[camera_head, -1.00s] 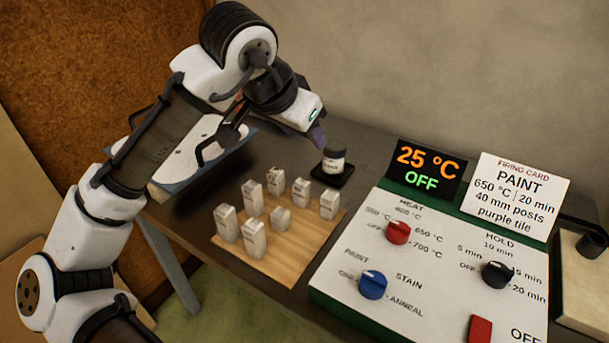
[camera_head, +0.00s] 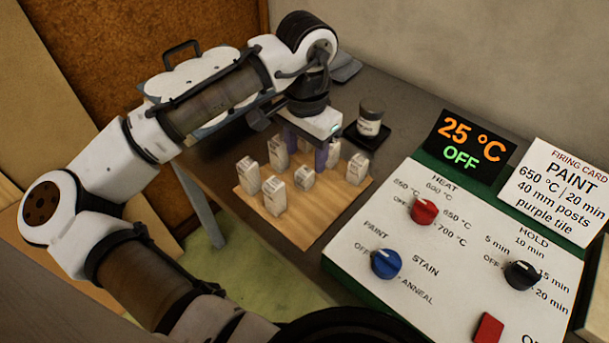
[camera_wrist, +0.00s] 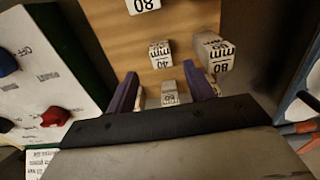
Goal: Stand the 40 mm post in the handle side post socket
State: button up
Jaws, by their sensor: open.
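My gripper (camera_head: 307,155) points down at the back of a wooden board (camera_head: 310,228). Its purple fingers (camera_wrist: 163,95) are open and apart. A pale post (camera_wrist: 170,93) shows between or just beyond them in the wrist view; its label is hard to read. A short post marked 40 mm (camera_wrist: 160,54) stands just in front, apart from the fingers. It appears to be the short post (camera_head: 304,178) on the board in the head view. No post socket can be made out in either view.
Taller posts (camera_head: 274,195) stand around, one marked 80 mm (camera_wrist: 215,52). A jar (camera_head: 370,118) stands on a black tray behind the board. A control panel (camera_head: 450,250) is at right. A pale, blue-edged piece with a dark handle (camera_head: 182,50) lies behind my arm.

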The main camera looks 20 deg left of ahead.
aim_at(306, 171)
notch_tip(306, 171, down, 5)
jog(key=shift+w+f+p, duration=0.1)
jog(key=shift+w+p, duration=0.05)
jog(key=shift+p, duration=0.35)
jog(key=shift+c, duration=0.2)
jog(key=c, duration=1)
jog(key=shift+c, duration=0.3)
